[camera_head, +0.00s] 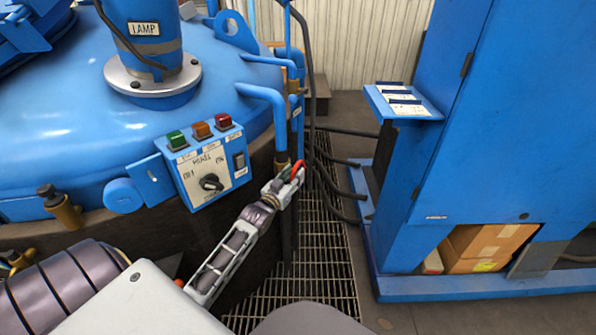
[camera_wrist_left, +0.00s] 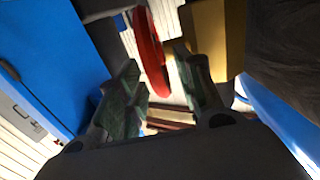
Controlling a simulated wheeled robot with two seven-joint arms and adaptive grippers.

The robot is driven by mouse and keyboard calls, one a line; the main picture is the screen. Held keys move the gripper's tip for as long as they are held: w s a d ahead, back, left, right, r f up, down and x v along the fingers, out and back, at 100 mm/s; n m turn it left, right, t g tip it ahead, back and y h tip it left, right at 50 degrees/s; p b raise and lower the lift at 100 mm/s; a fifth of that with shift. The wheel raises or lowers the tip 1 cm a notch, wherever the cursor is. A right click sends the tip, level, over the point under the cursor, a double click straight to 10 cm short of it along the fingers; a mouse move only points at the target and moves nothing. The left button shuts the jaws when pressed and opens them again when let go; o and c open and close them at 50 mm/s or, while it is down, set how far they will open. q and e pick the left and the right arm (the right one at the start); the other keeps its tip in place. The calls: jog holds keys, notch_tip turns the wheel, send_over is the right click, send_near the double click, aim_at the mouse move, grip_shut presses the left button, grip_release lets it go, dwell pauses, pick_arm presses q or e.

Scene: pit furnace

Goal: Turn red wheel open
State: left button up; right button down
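The red wheel (camera_head: 298,169) sits on a brass valve at the blue pipe, right of the control box. In the left wrist view the red wheel (camera_wrist_left: 150,52) shows nearly edge-on. My left gripper (camera_head: 284,184) is at the wheel and partly covers it and the valve. In the wrist view its fingers (camera_wrist_left: 160,82) are apart, with the lower part of the wheel between them. The wheel is closer to the right finger, and a gap shows to the left one. I cannot tell whether the right finger touches it. My right gripper is not in view.
The control box (camera_head: 208,172) with coloured buttons and a knob stands left of the gripper, on the blue furnace (camera_head: 60,130). Black hoses (camera_head: 335,185) hang to the right above floor grating (camera_head: 310,275). A blue cabinet (camera_head: 480,130) stands farther right.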

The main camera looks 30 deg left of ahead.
aim_at(298, 170)
pick_arm(q)
jog(key=shift+w+a+b, duration=0.1)
jog(key=shift+w+b, duration=0.25)
jog(key=shift+w, duration=1.55)
grip_shut()
